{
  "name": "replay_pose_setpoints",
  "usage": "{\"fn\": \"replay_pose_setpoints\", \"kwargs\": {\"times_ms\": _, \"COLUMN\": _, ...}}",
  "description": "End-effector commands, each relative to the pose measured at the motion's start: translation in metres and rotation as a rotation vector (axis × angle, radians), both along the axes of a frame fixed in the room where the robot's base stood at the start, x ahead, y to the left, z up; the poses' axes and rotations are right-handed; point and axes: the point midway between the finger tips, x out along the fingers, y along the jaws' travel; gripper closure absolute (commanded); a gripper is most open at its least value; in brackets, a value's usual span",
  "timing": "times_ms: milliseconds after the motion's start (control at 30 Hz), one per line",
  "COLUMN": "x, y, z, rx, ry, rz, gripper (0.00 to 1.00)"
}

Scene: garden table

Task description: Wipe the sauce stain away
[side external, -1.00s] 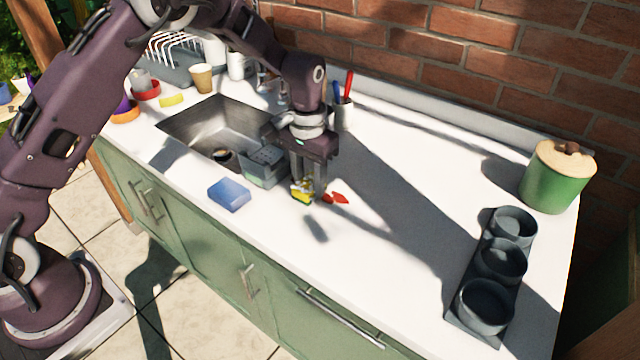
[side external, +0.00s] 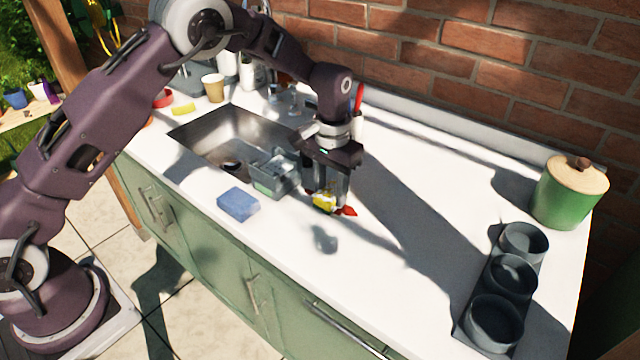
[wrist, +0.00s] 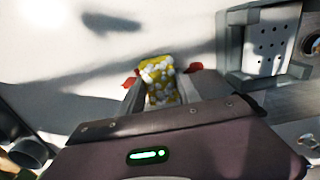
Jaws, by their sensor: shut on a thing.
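My gripper (side external: 326,192) points down over the counter and is shut on a yellow sponge (side external: 324,203) dotted with white. In the wrist view the sponge (wrist: 160,80) sits between the two fingers. The red sauce stain (side external: 349,211) lies on the white counter, just right of the sponge. In the wrist view the stain (wrist: 195,67) shows on both sides of the sponge, whose body hides the middle. The sponge is at or very near the counter surface; I cannot tell whether it touches.
A blue block (side external: 238,204) lies at the counter's front edge. A grey caddy (side external: 276,176) stands at the sink (side external: 215,133), close left of my gripper. Dark bowls (side external: 493,322) and a green canister (side external: 562,203) stand at right. The counter between is clear.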

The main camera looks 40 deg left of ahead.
Motion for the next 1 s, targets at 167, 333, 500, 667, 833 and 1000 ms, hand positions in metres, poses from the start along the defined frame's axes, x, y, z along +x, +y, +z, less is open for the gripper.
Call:
{"fn": "replay_pose_setpoints", "kwargs": {"times_ms": 167, "x": -0.001, "y": -0.02, "z": 0.0, "rx": -0.001, "ry": 0.001, "rz": -0.004, "gripper": 1.0}}
{"fn": "replay_pose_setpoints", "kwargs": {"times_ms": 333, "x": -0.001, "y": -0.036, "z": -0.001, "rx": 0.0, "ry": 0.002, "rz": -0.004, "gripper": 1.0}}
{"fn": "replay_pose_setpoints", "kwargs": {"times_ms": 500, "x": 0.019, "y": -0.034, "z": -0.001, "rx": 0.0, "ry": 0.001, "rz": -0.001, "gripper": 1.0}}
{"fn": "replay_pose_setpoints", "kwargs": {"times_ms": 667, "x": 0.022, "y": -0.02, "z": -0.001, "rx": -0.001, "ry": 0.001, "rz": 0.002, "gripper": 1.0}}
{"fn": "replay_pose_setpoints", "kwargs": {"times_ms": 833, "x": 0.022, "y": -0.003, "z": -0.001, "rx": 0.001, "ry": 0.002, "rz": 0.002, "gripper": 1.0}}
{"fn": "replay_pose_setpoints", "kwargs": {"times_ms": 1000, "x": 0.021, "y": 0.015, "z": -0.001, "rx": 0.001, "ry": 0.002, "rz": 0.001, "gripper": 1.0}}
